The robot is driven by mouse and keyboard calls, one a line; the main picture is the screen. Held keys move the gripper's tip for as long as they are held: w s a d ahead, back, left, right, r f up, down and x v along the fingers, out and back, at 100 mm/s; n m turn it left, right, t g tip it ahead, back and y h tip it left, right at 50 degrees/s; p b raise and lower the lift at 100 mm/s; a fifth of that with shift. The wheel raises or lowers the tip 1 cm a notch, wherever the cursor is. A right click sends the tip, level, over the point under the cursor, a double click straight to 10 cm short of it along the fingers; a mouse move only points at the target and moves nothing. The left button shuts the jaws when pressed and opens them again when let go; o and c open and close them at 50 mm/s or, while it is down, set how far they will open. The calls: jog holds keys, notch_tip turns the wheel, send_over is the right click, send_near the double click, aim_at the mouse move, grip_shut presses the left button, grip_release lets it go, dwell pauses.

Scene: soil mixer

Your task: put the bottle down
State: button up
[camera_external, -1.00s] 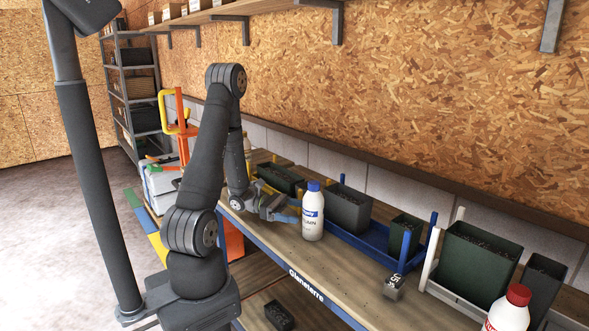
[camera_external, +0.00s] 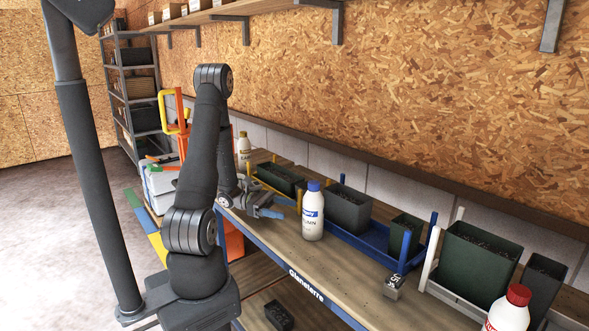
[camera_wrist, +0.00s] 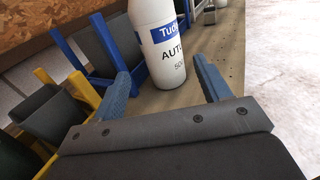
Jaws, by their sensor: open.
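A white bottle with a blue cap and blue-white label (camera_external: 312,212) stands upright on the wooden bench (camera_external: 345,275), in front of the blue tray. My gripper (camera_external: 287,207) is open and just left of the bottle in the external view. In the wrist view the bottle (camera_wrist: 160,45) stands ahead of my open gripper (camera_wrist: 162,92), beyond the blue fingertips and apart from them. Its cap is cut off by the top edge of that view.
The blue tray (camera_external: 370,240) holds dark pots behind the bottle. A yellow-railed tray with a dark pot (camera_external: 280,178) sits behind my gripper. A red-capped bottle (camera_external: 509,312) and a white tray (camera_external: 450,297) are at the right. Bare bench lies along the front.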

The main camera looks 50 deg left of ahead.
aim_at(319, 205)
jog(key=shift+w+d+r, duration=0.65)
jog(key=shift+w+d, duration=0.3)
jog(key=shift+d, duration=0.95)
jog(key=shift+w+d+r, duration=0.65)
jog(key=shift+w+d, duration=0.35)
jog(key=shift+d, duration=0.85)
jog(key=shift+w+d+r, duration=0.65)
jog(key=shift+w+d, duration=0.3)
jog(key=shift+d, duration=0.95)
jog(key=c, duration=1.3)
jog(key=shift+r, duration=0.1)
